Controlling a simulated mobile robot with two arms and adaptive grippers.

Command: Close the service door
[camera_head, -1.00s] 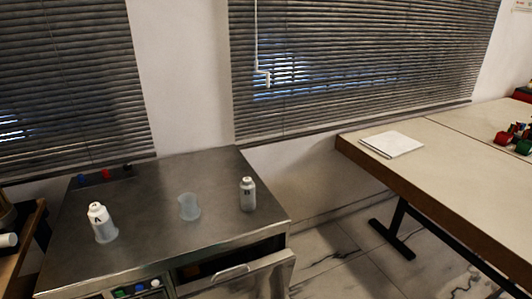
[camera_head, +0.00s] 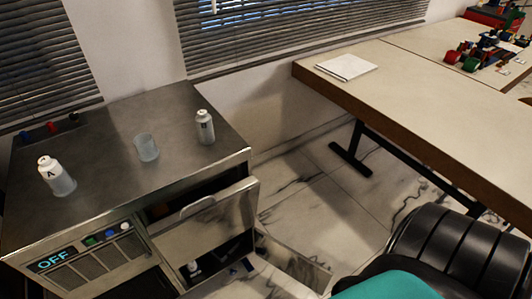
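A metal cabinet (camera_head: 100,130) stands at the left. A metal panel with a handle (camera_head: 205,228) stands out from its front at the right, with a dark gap behind its top edge. Below it, a dark compartment is open, with a small white bottle (camera_head: 194,267) inside. Another metal panel (camera_head: 292,265) stands out low at the cabinet's right; I cannot tell which panel is the service door. Neither of my grippers is in view.
Bottle A (camera_head: 55,176), a clear cup (camera_head: 146,147) and another bottle (camera_head: 205,127) stand on the cabinet top. A long table (camera_head: 430,100) is at the right. A black ribbed object with a teal part (camera_head: 450,250) fills the lower right. Marble floor lies between.

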